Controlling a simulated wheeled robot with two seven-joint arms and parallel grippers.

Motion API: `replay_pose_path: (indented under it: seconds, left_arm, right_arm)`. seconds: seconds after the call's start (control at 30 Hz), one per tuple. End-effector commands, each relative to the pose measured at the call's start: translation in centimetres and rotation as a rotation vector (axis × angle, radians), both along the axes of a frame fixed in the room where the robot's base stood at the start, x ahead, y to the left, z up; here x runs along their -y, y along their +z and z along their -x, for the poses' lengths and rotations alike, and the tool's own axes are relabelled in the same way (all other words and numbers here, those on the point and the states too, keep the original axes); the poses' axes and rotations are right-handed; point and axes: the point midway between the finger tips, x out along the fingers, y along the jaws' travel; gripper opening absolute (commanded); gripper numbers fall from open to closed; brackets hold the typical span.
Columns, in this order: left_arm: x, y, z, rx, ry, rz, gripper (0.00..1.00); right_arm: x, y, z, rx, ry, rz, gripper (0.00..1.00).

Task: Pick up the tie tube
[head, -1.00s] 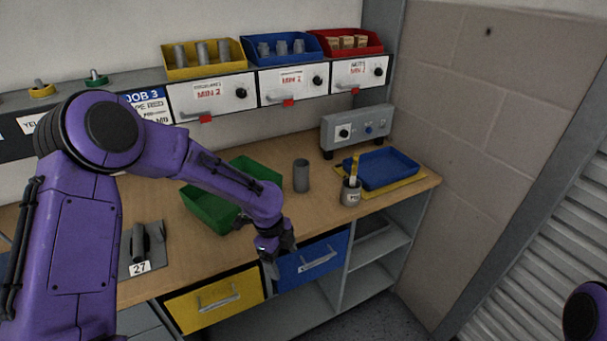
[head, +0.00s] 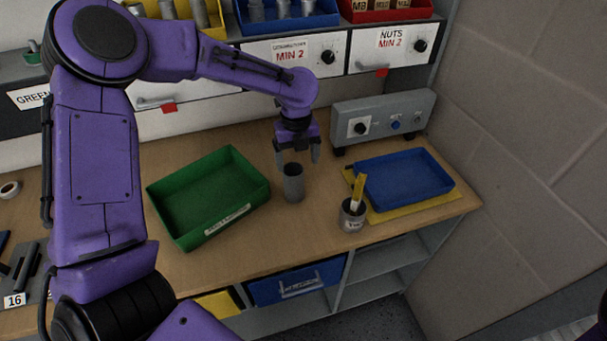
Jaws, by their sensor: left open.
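The likely tie tube is a grey open-topped cylinder (head: 293,184) standing upright on the wooden bench, just right of the green tray. My left gripper (head: 297,160) is open above and around its upper end, fingers pointing down. I cannot tell whether the fingers touch it. Other grey tubes (head: 200,14) stand in the yellow bin on the shelf above. My right gripper is out of view; only a bit of purple shows at the right edge.
A green tray (head: 162,205) lies left of the cylinder. A small pot (head: 352,218) with a yellow-handled brush stands to its right, beside a blue tray (head: 443,184) on a yellow mat. A grey control box (head: 350,108) stands behind. The front middle bench is clear.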

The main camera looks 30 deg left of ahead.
Motion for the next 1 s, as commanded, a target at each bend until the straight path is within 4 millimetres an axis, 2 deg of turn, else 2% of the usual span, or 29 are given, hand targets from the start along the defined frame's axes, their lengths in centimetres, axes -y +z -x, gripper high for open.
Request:
replay_pose_path:
  seconds: [0.43,0.53,0.73,0.9,1.0]
  left_arm:
    - [-0.3,-7.4,0.2,-0.009,0.004,0.001,0.85]
    - [-0.3,-8.2,0.1,-0.004,0.003,0.002,0.85]
    - [-0.3,-8.2,0.1,-0.002,0.003,0.001,0.85]
    - [-0.3,-8.2,0.1,-0.002,0.003,0.001,0.29]
    - [-0.3,-8.3,0.1,-0.003,0.003,0.0,0.28]
  right_arm:
    - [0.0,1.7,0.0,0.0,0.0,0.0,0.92]
    - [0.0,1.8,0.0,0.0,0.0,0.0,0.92]
    - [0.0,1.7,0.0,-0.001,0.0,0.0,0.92]
    - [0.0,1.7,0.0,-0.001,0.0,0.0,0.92]
    - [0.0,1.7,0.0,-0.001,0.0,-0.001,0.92]
